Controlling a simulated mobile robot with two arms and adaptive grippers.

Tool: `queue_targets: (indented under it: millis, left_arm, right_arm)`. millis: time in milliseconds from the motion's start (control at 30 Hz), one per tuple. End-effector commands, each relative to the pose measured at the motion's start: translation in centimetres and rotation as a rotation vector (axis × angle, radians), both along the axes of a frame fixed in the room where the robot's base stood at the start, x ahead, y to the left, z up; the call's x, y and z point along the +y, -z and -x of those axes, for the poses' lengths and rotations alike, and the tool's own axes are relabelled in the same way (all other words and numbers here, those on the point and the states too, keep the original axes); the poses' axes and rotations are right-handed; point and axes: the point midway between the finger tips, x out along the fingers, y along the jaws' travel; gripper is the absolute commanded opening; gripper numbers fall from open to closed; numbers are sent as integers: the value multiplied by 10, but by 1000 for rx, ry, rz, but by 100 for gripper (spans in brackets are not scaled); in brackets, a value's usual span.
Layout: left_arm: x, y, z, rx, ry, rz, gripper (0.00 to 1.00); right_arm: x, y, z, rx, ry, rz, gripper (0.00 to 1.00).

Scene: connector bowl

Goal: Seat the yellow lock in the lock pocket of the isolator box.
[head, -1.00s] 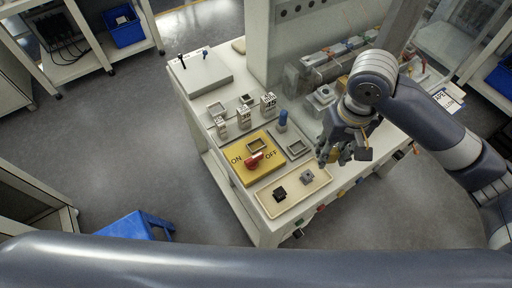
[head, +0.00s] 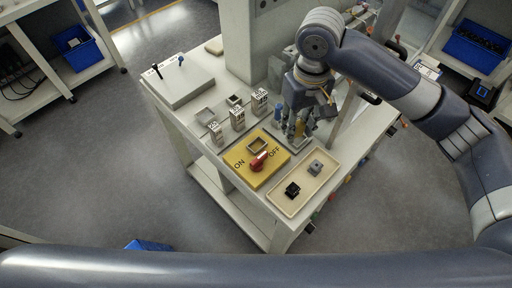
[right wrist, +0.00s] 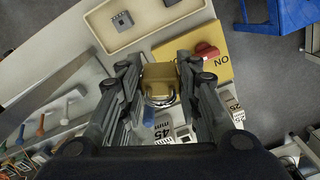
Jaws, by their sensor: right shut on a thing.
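The isolator box (head: 243,168) is a yellow block marked ON and OFF, with a red handle (head: 259,161) and a dark-rimmed square lock pocket (head: 258,144) on top. Its yellow top also shows in the right wrist view (right wrist: 217,70). My right gripper (head: 297,131) points down just right of the box in the head view. In the right wrist view, it (right wrist: 160,76) is shut on the yellow lock (right wrist: 159,74), whose metal shackle faces the camera. My left gripper is not in view.
A cream tray (head: 289,206) with a black connector (head: 292,189) and a grey one (head: 315,167) lies in front. Numbered white blocks (head: 237,118) stand behind the box. A blue-topped peg (head: 278,112) stands close to the right gripper. A white column rises at the back.

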Motion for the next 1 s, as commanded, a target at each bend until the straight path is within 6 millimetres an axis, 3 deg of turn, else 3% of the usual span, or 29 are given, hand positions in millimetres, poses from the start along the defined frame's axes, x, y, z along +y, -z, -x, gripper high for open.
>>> queue_targets:
  millis: [200, 433, 633, 833, 1000]
  left_arm:
    - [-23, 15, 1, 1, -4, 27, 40]
    - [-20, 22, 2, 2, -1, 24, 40]
    - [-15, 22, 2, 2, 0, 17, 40]
    - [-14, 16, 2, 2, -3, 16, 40]
    - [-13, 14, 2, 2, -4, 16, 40]
  right_arm:
    - [48, 18, -29, -6, -189, 5, 5]
    - [80, 28, -46, -12, -335, 12, 5]
    - [89, 37, -51, -12, -381, 17, 5]
    - [89, 73, -51, -10, -382, 18, 5]
    - [90, 92, -51, -12, -383, 16, 5]
